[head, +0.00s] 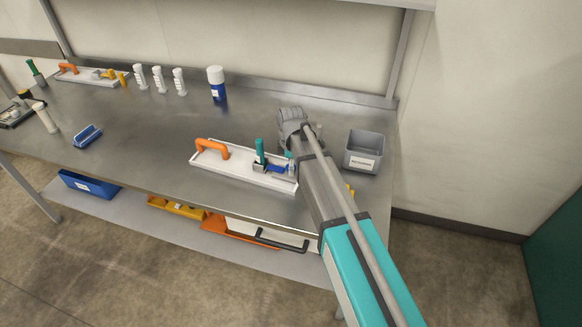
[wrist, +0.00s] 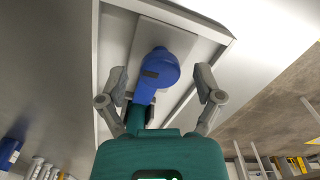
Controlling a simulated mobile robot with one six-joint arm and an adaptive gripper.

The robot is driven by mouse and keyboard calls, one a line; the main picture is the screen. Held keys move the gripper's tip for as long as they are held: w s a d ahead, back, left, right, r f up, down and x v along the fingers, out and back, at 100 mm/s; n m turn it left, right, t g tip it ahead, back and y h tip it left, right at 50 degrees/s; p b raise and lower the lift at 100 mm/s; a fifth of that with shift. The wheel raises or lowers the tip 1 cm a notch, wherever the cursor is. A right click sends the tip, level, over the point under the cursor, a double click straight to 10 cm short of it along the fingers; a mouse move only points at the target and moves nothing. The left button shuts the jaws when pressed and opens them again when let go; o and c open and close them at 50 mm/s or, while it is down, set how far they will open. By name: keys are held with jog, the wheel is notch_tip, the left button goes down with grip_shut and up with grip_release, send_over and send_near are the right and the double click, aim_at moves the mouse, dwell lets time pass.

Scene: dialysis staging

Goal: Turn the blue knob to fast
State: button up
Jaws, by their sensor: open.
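The blue knob (wrist: 165,66) fills the middle of the wrist view, with a round head, a dark mark and a blue arm running down toward my gripper. In the head view the blue knob (head: 282,168) sits at the right end of a white tray-like panel (head: 222,171), partly beside my arm. My gripper (wrist: 161,73) is open, one finger on each side of the knob, with gaps visible on both sides; it appears not to touch it. No "fast" marking is readable.
A green-handled part (head: 260,152) stands just left of the knob, and an orange handle (head: 212,147) is at the panel's left. A grey bin (head: 363,152) stands right of my arm. White bottles (head: 159,80) stand at the back. The steel bench's middle is clear.

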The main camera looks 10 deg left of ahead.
jog(key=shift+c, duration=0.2)
jog(key=c, duration=1.1)
jog(key=shift+m, duration=0.6)
jog(key=m, duration=1)
jog(key=shift+m, duration=0.4)
jog(key=m, duration=1.2)
